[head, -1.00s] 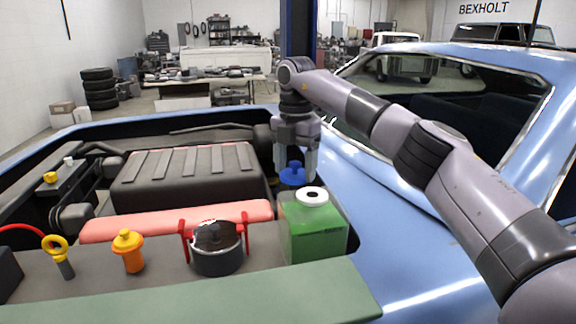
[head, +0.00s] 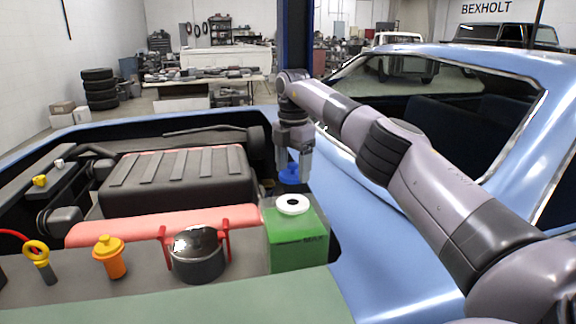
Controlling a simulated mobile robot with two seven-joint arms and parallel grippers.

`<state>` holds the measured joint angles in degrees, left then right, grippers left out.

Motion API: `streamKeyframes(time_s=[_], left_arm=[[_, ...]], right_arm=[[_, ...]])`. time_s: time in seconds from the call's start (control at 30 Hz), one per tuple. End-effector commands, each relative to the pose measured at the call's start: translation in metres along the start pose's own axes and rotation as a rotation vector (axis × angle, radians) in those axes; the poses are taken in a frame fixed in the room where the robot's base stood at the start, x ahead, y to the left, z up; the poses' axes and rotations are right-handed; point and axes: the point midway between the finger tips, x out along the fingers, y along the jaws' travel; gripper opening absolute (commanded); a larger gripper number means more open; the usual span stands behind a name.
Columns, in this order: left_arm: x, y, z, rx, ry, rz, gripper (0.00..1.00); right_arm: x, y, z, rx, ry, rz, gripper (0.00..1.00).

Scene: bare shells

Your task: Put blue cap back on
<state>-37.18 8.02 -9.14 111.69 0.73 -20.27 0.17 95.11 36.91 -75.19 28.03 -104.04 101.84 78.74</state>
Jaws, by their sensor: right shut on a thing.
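The blue cap (head: 289,176) is held between the fingers of my right gripper (head: 292,168), which points down. The cap is above and just behind the white neck ring (head: 292,204) of the green tank (head: 297,243), apart from it. The ring's dark opening shows uncovered. My right arm comes in from the right, over the blue car body. My left gripper is not in view.
Left of the tank stand a dark round pot with red brackets (head: 197,262), an orange cap (head: 109,257) and a yellow ring dipstick (head: 38,255). The black engine cover (head: 178,180) lies behind. The car fender (head: 400,250) is to the right.

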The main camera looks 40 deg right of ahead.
Motion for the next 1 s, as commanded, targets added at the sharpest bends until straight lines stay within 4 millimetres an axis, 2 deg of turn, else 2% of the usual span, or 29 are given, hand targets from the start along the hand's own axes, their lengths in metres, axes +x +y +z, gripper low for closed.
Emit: streamKeyframes(time_s=[0.27, 0.7, 1.0], left_arm=[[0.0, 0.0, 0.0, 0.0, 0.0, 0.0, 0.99], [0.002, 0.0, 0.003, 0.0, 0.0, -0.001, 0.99], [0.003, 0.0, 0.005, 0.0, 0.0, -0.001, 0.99]], right_arm=[[0.013, -0.001, 0.002, 0.007, 0.0, -0.001, 0.35], [0.055, -0.001, 0.001, 0.006, 0.001, 0.0, 0.35], [0.064, -0.001, 0.001, 0.005, 0.001, 0.0, 0.35]])
